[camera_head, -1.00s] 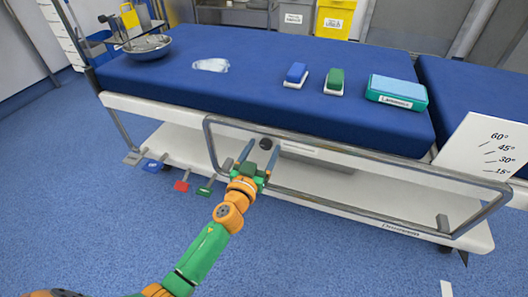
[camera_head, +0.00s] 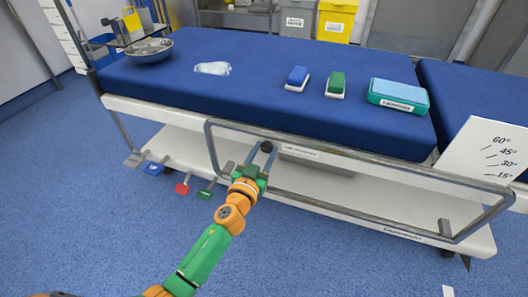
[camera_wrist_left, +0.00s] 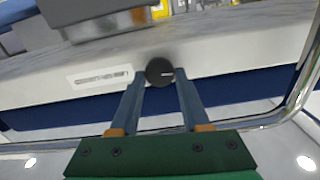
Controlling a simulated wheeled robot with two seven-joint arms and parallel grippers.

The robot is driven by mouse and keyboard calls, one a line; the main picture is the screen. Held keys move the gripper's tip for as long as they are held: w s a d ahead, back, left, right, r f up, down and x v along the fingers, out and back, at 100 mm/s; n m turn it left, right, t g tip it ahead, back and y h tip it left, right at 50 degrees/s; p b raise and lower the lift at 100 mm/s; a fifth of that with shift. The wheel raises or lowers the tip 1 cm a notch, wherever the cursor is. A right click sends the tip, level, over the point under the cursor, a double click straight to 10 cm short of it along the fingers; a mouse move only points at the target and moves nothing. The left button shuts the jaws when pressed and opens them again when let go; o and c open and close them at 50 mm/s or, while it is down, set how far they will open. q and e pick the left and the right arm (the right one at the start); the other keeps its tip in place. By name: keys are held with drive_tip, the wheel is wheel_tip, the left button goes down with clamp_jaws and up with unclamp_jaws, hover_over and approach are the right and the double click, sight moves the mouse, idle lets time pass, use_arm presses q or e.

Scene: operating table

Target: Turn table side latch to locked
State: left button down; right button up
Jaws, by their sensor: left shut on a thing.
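The table side latch is a round black knob (camera_head: 267,146) on the white side of the table, below the blue mattress. In the left wrist view the knob (camera_wrist_left: 159,71) shows a short white mark pointing to the right of the picture. My left gripper (camera_head: 262,150) reaches through the side rail and is shut on the knob. In the left wrist view its blue fingers (camera_wrist_left: 160,76) lie against the knob's two sides. My right gripper is not in view.
The grey tubular side rail (camera_head: 350,156) frames my left wrist. A pale label (camera_wrist_left: 100,76) sits beside the knob. Red (camera_head: 182,188) and green (camera_head: 206,193) pedals stand low at left.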

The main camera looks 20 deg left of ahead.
use_arm(q)
drive_tip(key=m, duration=0.5)
drive_tip(key=shift+d, duration=0.1)
drive_tip(key=m, duration=0.3)
drive_tip(key=shift+f+m, duration=0.1)
drive_tip(key=shift+m, duration=0.3)
drive_tip(key=m, duration=0.4)
drive_tip(key=shift+f+m, duration=0.1)
drive_tip(key=shift+m, duration=1.9)
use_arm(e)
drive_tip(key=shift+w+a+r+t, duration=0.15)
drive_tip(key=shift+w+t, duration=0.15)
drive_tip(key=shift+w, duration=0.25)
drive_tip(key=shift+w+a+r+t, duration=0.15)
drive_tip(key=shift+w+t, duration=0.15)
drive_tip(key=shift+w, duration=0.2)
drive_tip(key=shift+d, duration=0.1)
use_arm(q)
drive_tip(key=shift+c, duration=1.9)
unclamp_jaws()
drive_tip(key=shift+s, duration=0.1)
